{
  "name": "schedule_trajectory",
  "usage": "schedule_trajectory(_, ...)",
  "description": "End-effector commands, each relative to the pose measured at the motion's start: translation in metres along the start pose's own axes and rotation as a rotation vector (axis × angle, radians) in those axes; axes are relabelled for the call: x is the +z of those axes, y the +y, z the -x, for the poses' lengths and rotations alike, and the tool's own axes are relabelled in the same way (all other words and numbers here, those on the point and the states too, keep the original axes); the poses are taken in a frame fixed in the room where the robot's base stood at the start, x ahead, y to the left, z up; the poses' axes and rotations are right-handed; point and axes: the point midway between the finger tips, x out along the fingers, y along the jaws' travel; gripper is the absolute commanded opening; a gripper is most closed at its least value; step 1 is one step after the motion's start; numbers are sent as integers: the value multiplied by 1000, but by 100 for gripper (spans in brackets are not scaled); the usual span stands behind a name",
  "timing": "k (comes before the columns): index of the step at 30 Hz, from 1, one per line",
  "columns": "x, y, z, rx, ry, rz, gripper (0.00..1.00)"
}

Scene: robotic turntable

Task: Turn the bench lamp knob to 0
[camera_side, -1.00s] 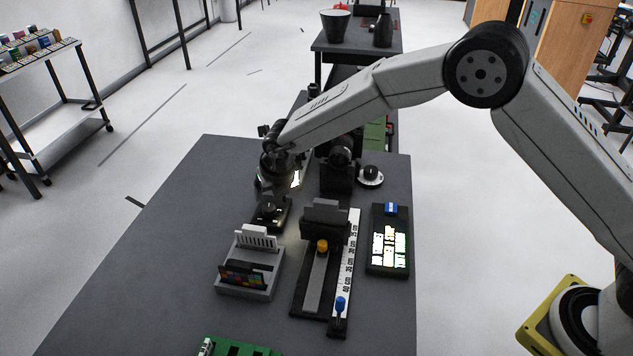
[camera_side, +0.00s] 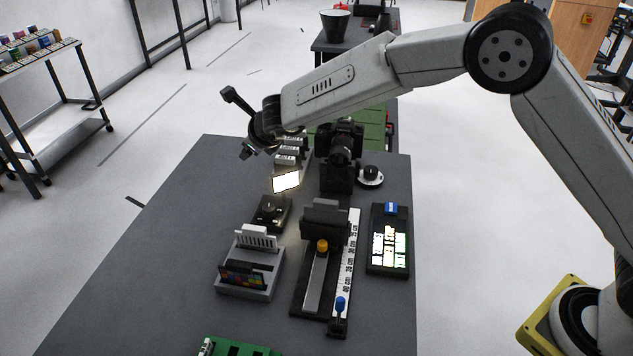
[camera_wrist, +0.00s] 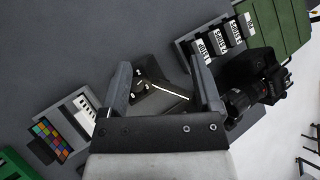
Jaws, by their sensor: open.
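The bench lamp's small black box (camera_side: 270,213) stands mid-bench, with its round dark knob (camera_side: 268,207) on top. A bright lit lamp panel (camera_side: 286,181) shows just behind it. The wrist view shows the box (camera_wrist: 155,103) and small white marks around the knob (camera_wrist: 139,88); the panel looks like a thin bright line there. I cannot read the knob's setting. My gripper (camera_side: 236,124) is in the air above and behind the box, apart from it. Its two fingers are spread and empty, and the box shows between them in the wrist view (camera_wrist: 159,66).
A grey holder (camera_side: 248,272) with a colour card stands in front of the box. A slider rail with a ruler (camera_side: 346,265) and a lit display (camera_side: 390,243) are at right. A camera (camera_side: 340,150) and labelled blocks (camera_side: 290,147) are behind. The bench's left side is clear.

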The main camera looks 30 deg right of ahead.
Motion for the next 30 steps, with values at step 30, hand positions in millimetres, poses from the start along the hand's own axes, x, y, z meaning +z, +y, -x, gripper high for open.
schedule_trajectory(30, 40, 68, 16, 182, -427, 1260, 81)
